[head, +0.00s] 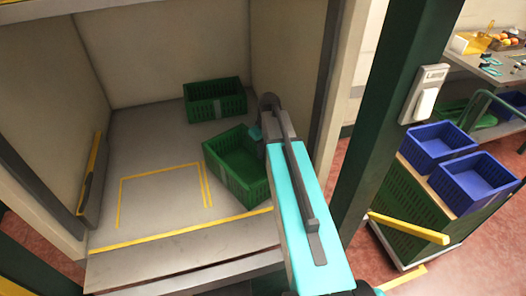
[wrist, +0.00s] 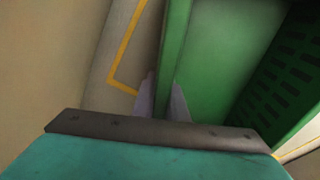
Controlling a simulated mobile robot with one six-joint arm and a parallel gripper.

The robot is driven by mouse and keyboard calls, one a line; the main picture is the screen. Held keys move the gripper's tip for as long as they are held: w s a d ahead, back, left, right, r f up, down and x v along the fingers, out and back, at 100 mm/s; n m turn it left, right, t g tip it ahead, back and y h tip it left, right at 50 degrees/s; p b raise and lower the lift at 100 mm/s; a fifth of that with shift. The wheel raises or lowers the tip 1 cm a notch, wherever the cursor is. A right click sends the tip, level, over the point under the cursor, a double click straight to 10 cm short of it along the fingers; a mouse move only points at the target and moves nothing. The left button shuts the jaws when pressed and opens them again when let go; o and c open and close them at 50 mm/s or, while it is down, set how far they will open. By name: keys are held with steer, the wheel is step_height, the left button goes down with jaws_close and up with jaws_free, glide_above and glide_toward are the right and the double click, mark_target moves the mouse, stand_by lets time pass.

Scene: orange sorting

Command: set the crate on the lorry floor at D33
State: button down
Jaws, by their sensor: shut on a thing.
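A green crate (head: 224,180) is over the front part of the lorry floor (head: 160,158), right of a yellow outlined bay (head: 165,196) and turned at an angle to it. My gripper (head: 257,133) is shut on the crate's wall near its upper right side. In the wrist view the two pale fingers (wrist: 161,100) straddle the green crate wall (wrist: 174,48). The crate looks empty. I cannot tell whether its base touches the floor. A corner of a yellow line (wrist: 120,82) shows beside the crate. No D33 label is readable.
Another green crate (head: 215,101) stands at the lorry's back wall. The outlined bay is empty. A side wall with a yellow-edged rail (head: 91,175) bounds the left. A dark green post (head: 388,120) and blue crates (head: 438,146) stand outside, right.

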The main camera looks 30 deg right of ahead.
steer(key=shift+f, duration=0.35)
steer(key=c, duration=1.7)
jaws_free()
steer(key=shift+r, duration=0.1)
steer(key=shift+s+d+r+b, duration=0.1)
steer(key=shift+s+r+b, duration=0.2)
steer(key=shift+r, duration=1.95)
steer(key=shift+s+d+r+b, duration=0.1)
steer(key=shift+s+r+b, duration=0.2)
steer(key=shift+r, duration=1.95)
steer(key=shift+s+r+b, duration=0.2)
steer(key=shift+r+b, duration=0.15)
steer(key=shift+r, duration=1.9)
steer(key=shift+f, duration=0.2)
steer(key=shift+w+a+f+p, duration=0.1)
steer(key=shift+w+f+p, duration=0.1)
steer(key=shift+f, duration=1.25)
steer(key=shift+w+d+f+p, duration=0.1)
steer(key=shift+w+f+p, duration=0.05)
steer(key=shift+f, duration=1.3)
steer(key=shift+w+a+f+p, duration=0.1)
steer(key=shift+w+f+p, duration=0.1)
steer(key=shift+f, duration=1.25)
steer(key=shift+r, duration=0.1)
